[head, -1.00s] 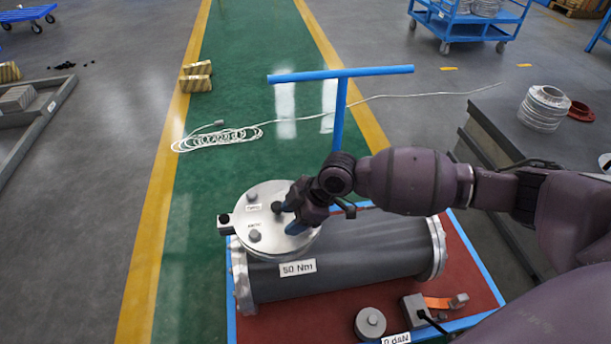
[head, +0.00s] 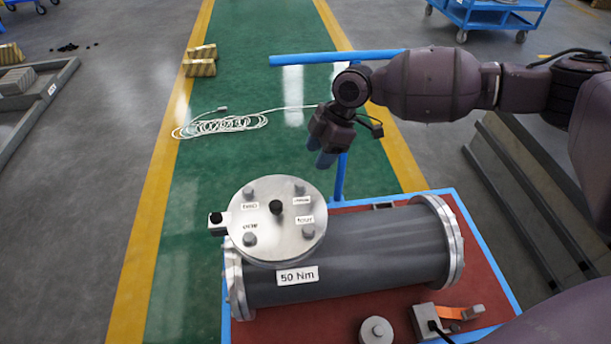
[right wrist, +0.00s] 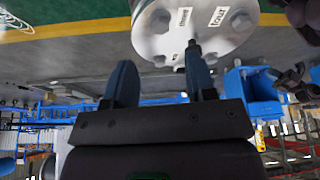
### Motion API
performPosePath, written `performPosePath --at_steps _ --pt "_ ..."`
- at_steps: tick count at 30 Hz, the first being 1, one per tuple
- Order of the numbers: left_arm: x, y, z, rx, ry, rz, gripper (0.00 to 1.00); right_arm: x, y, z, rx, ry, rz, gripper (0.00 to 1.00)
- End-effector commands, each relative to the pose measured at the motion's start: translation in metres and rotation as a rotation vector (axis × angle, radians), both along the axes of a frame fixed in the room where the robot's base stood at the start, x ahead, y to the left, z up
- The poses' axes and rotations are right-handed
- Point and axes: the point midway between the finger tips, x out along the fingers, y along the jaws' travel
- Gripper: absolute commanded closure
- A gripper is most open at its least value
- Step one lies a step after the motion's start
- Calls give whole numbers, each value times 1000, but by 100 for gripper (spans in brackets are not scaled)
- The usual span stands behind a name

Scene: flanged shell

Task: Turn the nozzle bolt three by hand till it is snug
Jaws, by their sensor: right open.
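The round silver nozzle flange (head: 262,248) sits on top of a grey cylindrical shell (head: 370,251). Several grey bolts stand around its rim, each beside a small label, with a dark knob (head: 276,207) at the centre. The upper-right bolt (head: 299,188) is beside the label that seems to read "three"; its tightness cannot be seen. My right gripper (head: 325,158) is open and empty, apart from the flange, above and beyond its upper-right rim. In the right wrist view its two blue fingers (right wrist: 160,78) are spread, with the flange (right wrist: 205,35) beyond them. My left gripper is not in view.
The shell lies on a red-topped cart (head: 385,315) with a blue handle (head: 335,58). A grey round weight (head: 376,330) and a box with an orange strap (head: 428,320) lie at its front. Coiled white cable (head: 215,124) is on the green floor.

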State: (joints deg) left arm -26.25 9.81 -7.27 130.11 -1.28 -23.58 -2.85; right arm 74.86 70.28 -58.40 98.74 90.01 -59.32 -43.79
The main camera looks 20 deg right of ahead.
Motion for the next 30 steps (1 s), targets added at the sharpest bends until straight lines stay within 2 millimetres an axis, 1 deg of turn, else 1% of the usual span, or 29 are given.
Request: performPosePath --at_steps 1,3,6,12,18,27,28,30 --pt "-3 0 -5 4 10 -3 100 -1 4 -16 1 10 1 49" --pt "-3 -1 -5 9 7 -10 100 0 9 -28 1 12 1 49" --pt "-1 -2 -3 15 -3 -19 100 0 16 -44 1 10 1 49" --pt "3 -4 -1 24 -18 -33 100 2 25 -66 1 7 -1 49" --pt "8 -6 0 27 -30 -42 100 3 30 -75 1 4 -2 49" --pt "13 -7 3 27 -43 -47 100 3 31 -75 1 1 -2 49" --pt "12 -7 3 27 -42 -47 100 3 31 -75 1 1 -2 52" --pt "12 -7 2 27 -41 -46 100 3 31 -75 1 2 -1 63"
